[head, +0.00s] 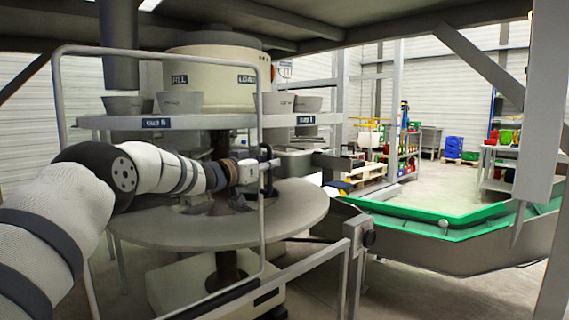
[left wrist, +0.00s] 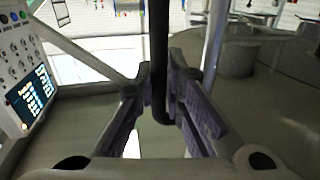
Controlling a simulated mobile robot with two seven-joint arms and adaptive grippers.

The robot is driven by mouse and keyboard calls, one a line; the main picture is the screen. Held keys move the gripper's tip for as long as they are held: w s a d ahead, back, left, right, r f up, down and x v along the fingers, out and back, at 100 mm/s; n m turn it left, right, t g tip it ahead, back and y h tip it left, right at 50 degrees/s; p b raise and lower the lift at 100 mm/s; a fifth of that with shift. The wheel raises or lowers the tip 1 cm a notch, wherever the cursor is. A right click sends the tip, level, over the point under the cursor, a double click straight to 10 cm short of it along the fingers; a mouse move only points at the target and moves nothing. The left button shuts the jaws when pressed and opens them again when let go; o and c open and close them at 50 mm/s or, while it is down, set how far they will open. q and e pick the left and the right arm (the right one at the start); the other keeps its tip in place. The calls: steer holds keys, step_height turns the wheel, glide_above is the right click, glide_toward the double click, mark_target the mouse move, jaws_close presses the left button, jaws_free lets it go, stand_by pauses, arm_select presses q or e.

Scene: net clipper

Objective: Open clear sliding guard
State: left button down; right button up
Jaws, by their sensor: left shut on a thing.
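The clear sliding guard (head: 263,215) is a see-through panel in a rounded grey tube frame, standing in front of the round machine. Its dark upright handle (head: 267,152) is at the right edge of the frame. My left gripper (head: 268,166) is at that handle, with my arm reaching in from the left. In the left wrist view, the dark handle bar (left wrist: 159,60) stands between the two purple-padded fingers of my left gripper (left wrist: 160,92), which is shut on it. My right gripper is not in view.
Behind the guard are a round table (head: 165,232) and an upper ring with several grey cups (head: 181,103). A grey rail post (head: 352,260) stands at the front. A green-edged trough (head: 450,228) lies to the right. A control panel (left wrist: 25,75) shows at left in the wrist view.

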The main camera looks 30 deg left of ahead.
arm_select(q)
steer(key=shift+s, duration=0.25)
steer(key=c, duration=1.9)
jaws_free()
steer(key=shift+a, duration=0.1)
steer(key=shift+s, duration=0.1)
steer(key=s, duration=0.4)
steer(key=s+a, duration=0.1)
steer(key=s, duration=0.6)
steer(key=shift+s+a, duration=0.35)
steer(key=shift+a, duration=0.05)
